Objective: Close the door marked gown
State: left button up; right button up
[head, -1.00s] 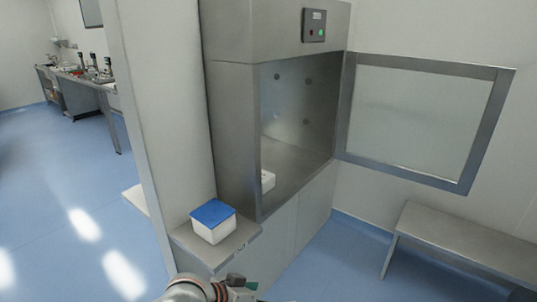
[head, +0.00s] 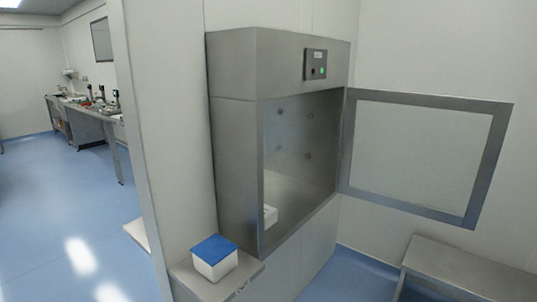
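A steel pass-through cabinet (head: 233,150) stands against the wall in the middle of the head view. Its framed glass door (head: 418,150) is hinged at the right side of the opening and stands wide open, swung out to the right. No gown marking can be read on it. Inside, a white box (head: 270,215) is partly hidden by the cabinet's front left edge. Neither gripper is in view.
A white box with a blue lid (head: 214,258) rests on a small shelf (head: 245,271) left of the cabinet front. A steel bench (head: 470,270) stands below the open door. A wall edge (head: 140,150) divides off a room with a workbench (head: 80,115).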

aim_at(501, 112)
jog(key=i+l+u, duration=0.2)
jog(key=l, duration=1.45)
jog(key=l+u, duration=0.2)
jog(key=l, duration=1.45)
jog(key=i, duration=0.05)
